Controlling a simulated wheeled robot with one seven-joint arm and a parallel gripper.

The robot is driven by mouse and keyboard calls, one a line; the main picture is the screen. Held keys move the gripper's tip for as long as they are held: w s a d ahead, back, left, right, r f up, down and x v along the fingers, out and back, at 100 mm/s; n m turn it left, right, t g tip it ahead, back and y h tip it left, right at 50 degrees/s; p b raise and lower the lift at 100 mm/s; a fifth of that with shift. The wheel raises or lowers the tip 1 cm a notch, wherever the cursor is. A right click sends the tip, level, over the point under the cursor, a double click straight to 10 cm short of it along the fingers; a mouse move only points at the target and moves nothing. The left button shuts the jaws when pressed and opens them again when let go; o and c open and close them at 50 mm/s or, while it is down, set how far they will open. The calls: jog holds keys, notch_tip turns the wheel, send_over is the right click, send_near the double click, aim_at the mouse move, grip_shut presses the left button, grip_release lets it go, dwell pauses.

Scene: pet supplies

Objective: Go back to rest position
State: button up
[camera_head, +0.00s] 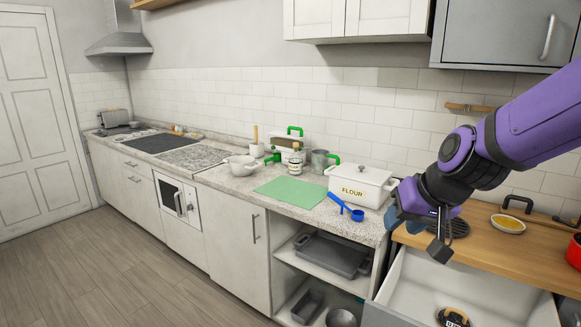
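My purple and black arm (487,148) reaches in from the right edge. My gripper (439,248) hangs near the right end of the counter, just right of the white flour box (358,185). It is above the white open drawer or bin (415,288) at the lower right. Only part of the fingers shows, so I cannot tell whether they are open or shut. A dull blue shape (391,219) shows beside the wrist, partly hidden. I see no object clearly held.
A blue measuring scoop (348,208) lies near the counter's front edge, beside a green mat (290,191). Bowls (241,165) and green-handled items stand farther left. The floor at left is clear.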

jog(key=s+d+r+h, duration=0.1)
jog(key=s+d+r, duration=0.3)
jog(key=s, duration=0.5)
jog(key=s+d+r+h, duration=0.2)
jog(key=s+d+r, duration=0.2)
jog(key=s, duration=0.4)
jog(key=shift+s+d+r, duration=0.3)
jog(key=shift+s+d, duration=0.1)
jog(key=shift+d, duration=0.35)
jog(key=shift+w, duration=0.1)
